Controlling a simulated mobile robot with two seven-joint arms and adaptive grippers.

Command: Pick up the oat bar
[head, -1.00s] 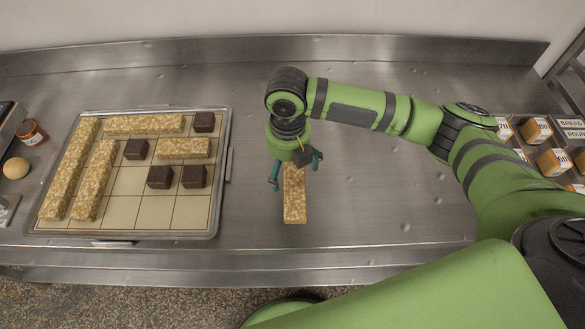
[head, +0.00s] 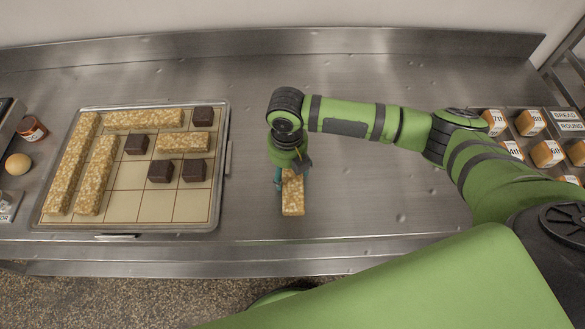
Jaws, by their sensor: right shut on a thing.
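The oat bar (head: 293,197) is a pale, speckled golden block on the steel counter, right of the tray, its long side running toward the front edge. My right gripper (head: 292,178) is over its far part, with its fingers shut on the bar's sides. The far end of the bar is hidden under the gripper and wrist. I cannot tell any gap between bar and counter. My left gripper is not in view.
A gridded tray (head: 140,208) on the left holds several other oat bars and dark brown cubes (head: 160,171). A jar (head: 32,129) and an egg (head: 18,164) lie farther left. Labelled bread blocks (head: 547,153) stand at the right. The counter (head: 370,215) right of the bar is clear.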

